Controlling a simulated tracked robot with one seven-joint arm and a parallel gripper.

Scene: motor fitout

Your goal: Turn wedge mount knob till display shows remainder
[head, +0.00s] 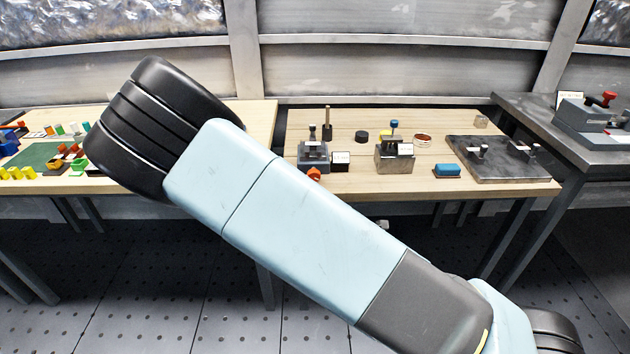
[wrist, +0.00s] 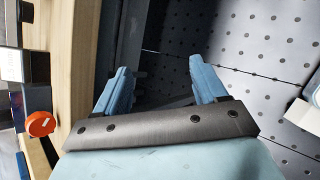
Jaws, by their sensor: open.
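The wedge mount (head: 313,154) is a grey block with a dark post on the middle wooden table. Its orange-red knob (head: 314,173) faces the table's front edge. A small display (head: 341,157) with a white face stands just right of it; its text is too small to read. In the wrist view the knob (wrist: 40,124) is at the left edge, with part of the mount beside it. My gripper (wrist: 163,77) has its two blue fingers apart, with nothing between them. It is to the right of the knob, not touching it, over the floor side of the table edge.
The wooden table (head: 350,187) also holds a second grey fixture (head: 394,158), a blue block (head: 447,170), a copper ring (head: 423,138), a black puck (head: 361,136) and a dark plate (head: 490,165). Coloured blocks lie on the left table. The floor in front is clear.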

